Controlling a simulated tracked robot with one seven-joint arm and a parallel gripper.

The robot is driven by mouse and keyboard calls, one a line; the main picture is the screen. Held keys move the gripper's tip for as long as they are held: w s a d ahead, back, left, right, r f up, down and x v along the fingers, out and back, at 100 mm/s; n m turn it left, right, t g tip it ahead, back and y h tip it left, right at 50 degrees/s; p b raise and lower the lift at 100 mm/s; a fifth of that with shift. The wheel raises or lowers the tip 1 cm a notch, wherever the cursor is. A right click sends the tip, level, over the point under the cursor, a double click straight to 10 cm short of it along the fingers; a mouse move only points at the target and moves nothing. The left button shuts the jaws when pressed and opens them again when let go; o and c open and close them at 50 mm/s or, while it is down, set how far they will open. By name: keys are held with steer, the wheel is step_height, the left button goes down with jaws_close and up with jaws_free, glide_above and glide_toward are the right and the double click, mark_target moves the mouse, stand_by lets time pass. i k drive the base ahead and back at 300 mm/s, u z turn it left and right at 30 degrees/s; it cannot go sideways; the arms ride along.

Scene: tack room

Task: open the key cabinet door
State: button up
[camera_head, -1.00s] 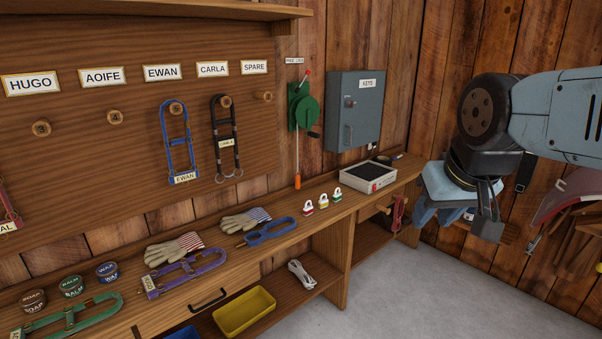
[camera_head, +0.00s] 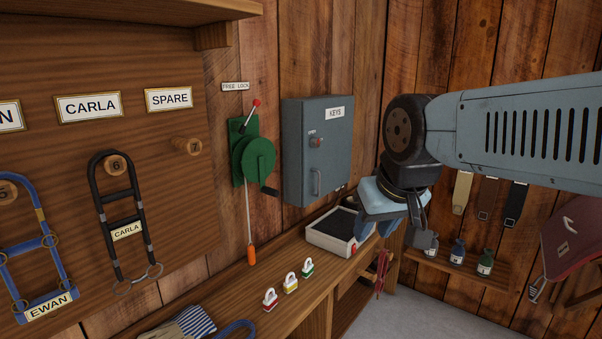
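The key cabinet (camera_head: 297,125) is a grey-blue metal box on the wooden wall, with a label reading KEYS (camera_head: 335,113). Its door looks shut. A small red-marked latch or knob (camera_head: 317,142) sits on the door's front, and a vertical bar handle (camera_head: 316,182) is below it. My gripper (camera_head: 388,226) hangs from the arm to the right of the cabinet and a little lower, apart from the handle in the picture. Its blue fingers are partly hidden by the wrist and its own parts, so I cannot tell how far apart they are.
Below the cabinet, a white box with a dark top (camera_head: 327,236) stands on the wooden bench (camera_head: 262,283). A green crank device (camera_head: 254,157) is left of the cabinet. Bottles (camera_head: 457,251) stand on a low shelf at right.

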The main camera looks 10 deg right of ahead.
mark_target(326, 168)
steer(key=u, duration=0.05)
steer(key=i, duration=1)
steer(key=z, duration=1.1)
steer(key=k, duration=0.9)
steer(key=z, duration=0.1)
steer(key=i, duration=0.9)
steer(key=u, duration=0.05)
